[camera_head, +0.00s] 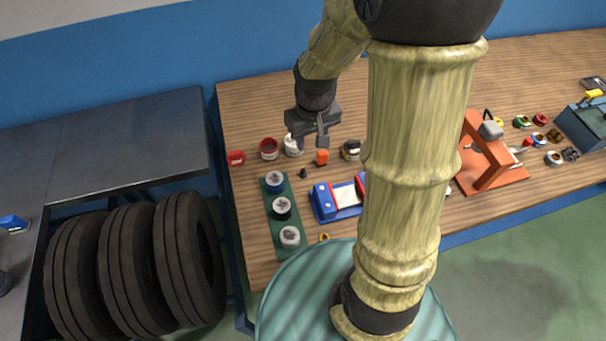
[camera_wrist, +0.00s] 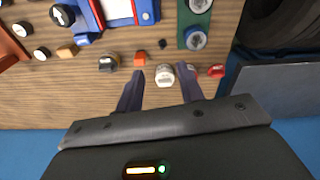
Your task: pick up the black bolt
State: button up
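The black bolt (camera_head: 303,173) is a small dark piece on the wooden table, right of the green strip and left of the blue, red and white block. It also shows in the wrist view (camera_wrist: 163,43), at the upper middle, beyond the fingertips. My gripper (camera_head: 312,143) is above the back part of the table, apart from the bolt. In the wrist view my gripper (camera_wrist: 161,78) is open, with its two fingers spread and nothing held. A white jar (camera_wrist: 164,75) shows between the fingers, below them on the table.
An orange block (camera_head: 321,157) lies close to the bolt. A red cup (camera_head: 269,149) and a red block (camera_head: 236,158) are to the left. The green strip (camera_head: 267,213) bears several round pieces. A blue, red and white block (camera_head: 324,203) stands right. My arm hides the table's middle.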

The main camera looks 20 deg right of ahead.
jog(key=w+f+n+g, duration=0.1)
jog(key=w+f, duration=0.3)
jog(key=w, duration=0.3)
jog(key=shift+w+d+f+b, duration=0.15)
jog(key=shift+d+f+b, duration=0.1)
jog(key=shift+f+b, duration=0.15)
jog(key=p, duration=0.2)
send_over(303, 173)
jog(key=w, duration=0.1)
jog(key=f, duration=1.2)
jog(key=shift+d+f, duration=0.15)
jog(key=shift+d, duration=0.15)
